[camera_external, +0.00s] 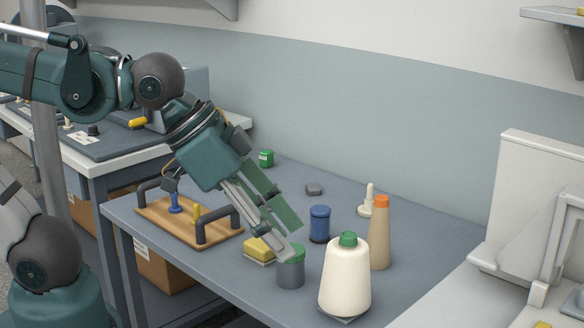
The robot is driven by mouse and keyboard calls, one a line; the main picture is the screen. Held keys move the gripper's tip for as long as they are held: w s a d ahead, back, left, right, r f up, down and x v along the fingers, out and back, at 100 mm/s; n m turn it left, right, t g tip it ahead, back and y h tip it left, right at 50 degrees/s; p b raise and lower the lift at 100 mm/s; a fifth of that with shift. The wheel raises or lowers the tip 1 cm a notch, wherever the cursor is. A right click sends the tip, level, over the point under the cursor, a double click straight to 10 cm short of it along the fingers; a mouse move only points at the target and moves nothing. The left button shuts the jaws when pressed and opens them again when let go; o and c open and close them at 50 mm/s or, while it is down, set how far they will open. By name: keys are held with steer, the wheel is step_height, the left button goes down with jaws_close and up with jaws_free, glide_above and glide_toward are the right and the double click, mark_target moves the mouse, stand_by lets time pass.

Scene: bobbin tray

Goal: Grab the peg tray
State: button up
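The peg tray (178,227) is a wooden board with two dark raised handles, at the left of the grey-blue table. A blue peg (175,203) and a yellow peg (196,214) stand on it. My gripper (292,241) points down to the right, past the tray's right side, and is apart from it. Its two long fingers look spread with nothing seen between them. The fingertips overlap the grey canister with a green top (291,272) in the picture; I cannot tell whether they touch it. My gripper hides some of the table behind the tray.
A yellow block (259,249) lies between the tray and the canister. A white cone spool (345,278), a tan cone (380,235), a blue spool (319,223) and a white spindle (368,199) stand to the right. A green spool (266,158) stands at the back.

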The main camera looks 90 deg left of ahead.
stand_by(0.3)
steer(key=shift+c, duration=1)
steer(key=shift+w+a, duration=0.1)
